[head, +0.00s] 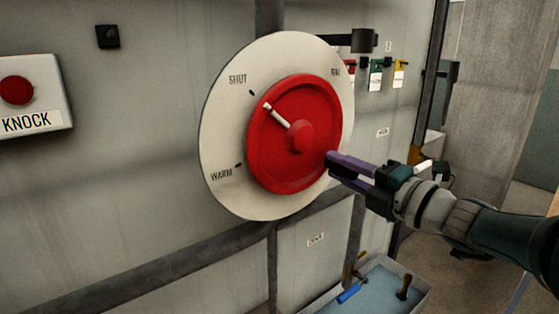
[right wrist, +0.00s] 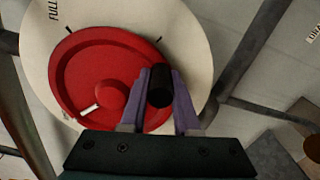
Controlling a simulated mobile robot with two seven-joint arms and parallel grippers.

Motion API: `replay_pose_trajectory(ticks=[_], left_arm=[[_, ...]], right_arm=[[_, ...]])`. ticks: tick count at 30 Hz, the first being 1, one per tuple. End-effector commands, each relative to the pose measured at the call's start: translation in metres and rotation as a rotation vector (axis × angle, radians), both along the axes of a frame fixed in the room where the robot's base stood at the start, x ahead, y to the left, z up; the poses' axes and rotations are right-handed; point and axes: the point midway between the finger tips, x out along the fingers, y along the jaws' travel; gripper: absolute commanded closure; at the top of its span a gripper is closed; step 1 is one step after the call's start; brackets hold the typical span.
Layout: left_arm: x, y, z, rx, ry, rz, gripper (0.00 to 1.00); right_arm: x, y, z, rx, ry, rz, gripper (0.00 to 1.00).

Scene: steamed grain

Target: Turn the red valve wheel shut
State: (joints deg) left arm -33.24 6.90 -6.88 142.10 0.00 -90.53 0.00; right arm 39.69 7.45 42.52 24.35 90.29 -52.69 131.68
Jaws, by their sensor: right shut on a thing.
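The red valve wheel (head: 262,150) is mounted on a round cream dial (head: 222,130) marked SHUT, WARM and a third, partly hidden label at upper right. Its white pointer (head: 276,115) points up and left, in line with the SHUT tick. My right gripper (head: 332,160) is at the wheel's right rim. In the right wrist view, its purple fingers (right wrist: 160,100) are shut on the wheel's black handle knob (right wrist: 159,86), which sits near the edge of the wheel (right wrist: 75,70). My left gripper is out of view.
A red KNOCK button box (head: 40,95) is on the panel at far left. A blue-bottomed tray (head: 385,285) stands below. The panel around the dial's left side is clear.

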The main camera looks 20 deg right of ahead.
Motion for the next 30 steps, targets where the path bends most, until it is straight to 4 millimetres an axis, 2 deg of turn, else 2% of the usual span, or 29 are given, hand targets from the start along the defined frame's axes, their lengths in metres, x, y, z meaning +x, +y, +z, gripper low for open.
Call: replay_pose_trajectory(ticks=[18,19,26,30], left_arm=[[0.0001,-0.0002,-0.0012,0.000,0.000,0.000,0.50],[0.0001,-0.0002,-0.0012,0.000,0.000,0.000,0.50],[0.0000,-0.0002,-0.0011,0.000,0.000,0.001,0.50],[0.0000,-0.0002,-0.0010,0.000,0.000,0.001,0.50]], right_arm=[[-0.0021,0.0053,-0.0058,-0.002,0.006,0.006,1.00],[-0.0021,0.0053,-0.0058,-0.003,0.006,0.006,0.68],[-0.0016,0.0042,-0.0044,-0.002,0.003,0.003,0.42],[-0.0014,0.0036,-0.0038,-0.002,0.002,0.003,0.41]])
